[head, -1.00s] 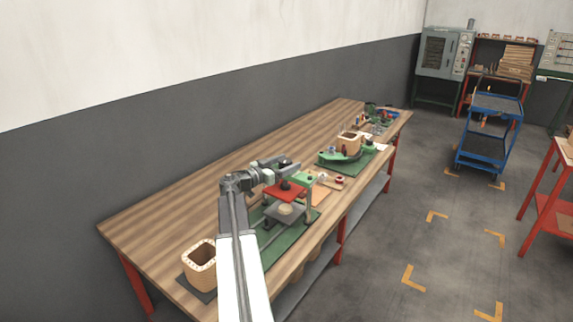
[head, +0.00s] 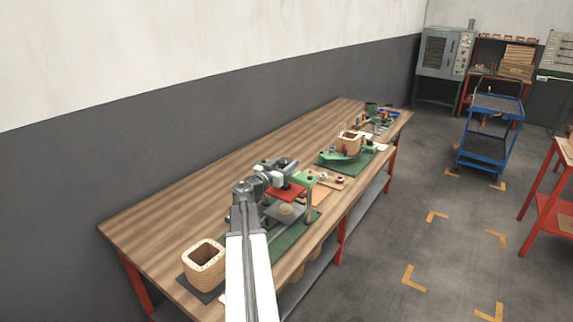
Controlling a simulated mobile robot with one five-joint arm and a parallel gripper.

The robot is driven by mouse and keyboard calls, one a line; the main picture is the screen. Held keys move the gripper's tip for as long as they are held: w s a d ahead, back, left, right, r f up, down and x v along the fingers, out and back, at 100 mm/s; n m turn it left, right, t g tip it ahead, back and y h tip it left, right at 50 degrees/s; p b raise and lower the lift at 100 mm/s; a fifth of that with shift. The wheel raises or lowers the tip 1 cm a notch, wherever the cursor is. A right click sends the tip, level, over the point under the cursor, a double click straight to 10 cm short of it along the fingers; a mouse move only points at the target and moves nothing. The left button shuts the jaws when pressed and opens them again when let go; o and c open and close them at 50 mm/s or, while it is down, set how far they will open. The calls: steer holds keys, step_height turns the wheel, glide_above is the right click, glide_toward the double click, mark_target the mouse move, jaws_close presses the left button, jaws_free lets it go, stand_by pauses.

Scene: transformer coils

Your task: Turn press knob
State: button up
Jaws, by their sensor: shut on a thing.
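The press stands on a green base (head: 290,243) on the near half of the long wooden bench. My gripper (head: 284,172) is at the top of the press, just above the red plate. It is shut on the press knob, a small dark shape mostly hidden by the gripper. The fingers are too small to make out clearly.
A wooden coil former (head: 204,262) stands at the bench's near end. Beyond the press are a green fixture with another former (head: 349,141) and small parts. A blue trolley (head: 490,130) stands on the floor at right. The bench's left side is clear.

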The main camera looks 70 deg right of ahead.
steer(key=n+t, duration=0.3)
steer(key=t, duration=0.2)
steer(key=n+t, duration=0.3)
steer(key=t, duration=0.2)
steer(key=shift+n+y, duration=0.4)
steer(key=n+t+y, duration=0.1)
steer(key=n+t, duration=0.1)
steer(key=n+t+y, duration=0.1)
steer(key=t+y, duration=0.1)
steer(key=t, duration=0.1)
steer(key=shift+w+d+n+t, duration=0.1)
steer(key=shift+n+t, duration=0.2)
steer(key=shift+n, duration=0.1)
steer(key=shift+w+n+t+y, duration=0.1)
steer(key=shift+n+t+y, duration=0.9)
steer(key=shift+t+y, duration=0.1)
steer(key=o, duration=1.4)
steer(key=shift+c, duration=0.2)
steer(key=v, duration=0.8)
